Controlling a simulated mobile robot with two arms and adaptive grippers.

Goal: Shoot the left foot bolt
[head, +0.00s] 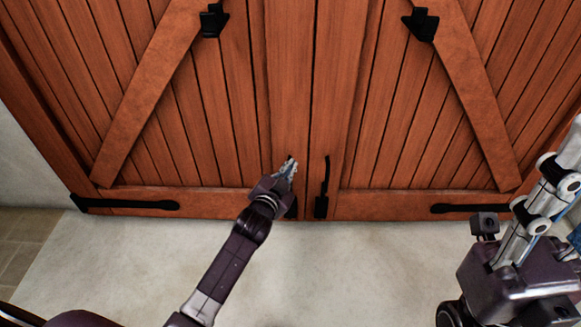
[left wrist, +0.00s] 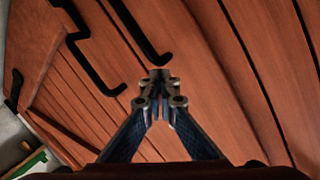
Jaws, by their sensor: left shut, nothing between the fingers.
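The left foot bolt (head: 291,210) is black and sits low on the left door leaf (head: 230,90), beside the centre seam. My left gripper (head: 288,167) is in front of it and hides most of it. The gripper is shut and empty. In the left wrist view its closed fingertips (left wrist: 160,98) are near two black bent rods. One rod (left wrist: 138,32) ends close above the fingertips; I cannot tell whether they touch. The other rod (left wrist: 92,60) lies further left.
A matching black foot bolt (head: 323,188) stands upright on the right leaf (head: 400,110). Black strap hinges (head: 130,204) sit at the doors' outer bottom corners. Black brackets (head: 213,20) are higher up. The pale floor (head: 340,270) before the doors is clear.

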